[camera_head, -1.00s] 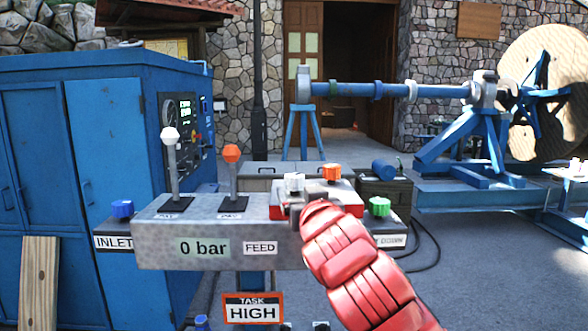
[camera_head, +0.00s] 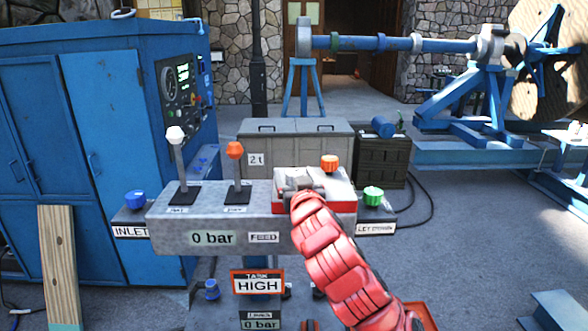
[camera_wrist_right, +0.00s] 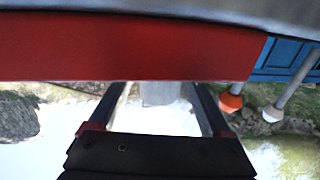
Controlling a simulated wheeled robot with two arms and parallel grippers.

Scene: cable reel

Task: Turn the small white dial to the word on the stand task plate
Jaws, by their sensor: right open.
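The task plate (camera_head: 257,284), an orange-bordered sign reading "TASK HIGH", hangs below the front of the grey stand (camera_head: 170,222). My right arm is red and reaches in from the lower right; its gripper (camera_head: 298,184) is at the red panel (camera_head: 342,195) on top of the stand. The small white dial cannot be made out clearly in the head view, where the gripper covers that spot. In the right wrist view, the open fingers (camera_wrist_right: 163,105) have a pale grey block (camera_wrist_right: 158,93) between them, perhaps the dial; contact cannot be told. My left gripper is not in view.
An orange knob (camera_head: 330,162) sits close right of the gripper, a green knob (camera_head: 373,194) further right and a blue knob (camera_head: 135,200) at the left. White-topped (camera_head: 177,150) and orange-topped (camera_head: 236,165) levers rise left of the panel. The display (camera_head: 212,238) reads "0 bar".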

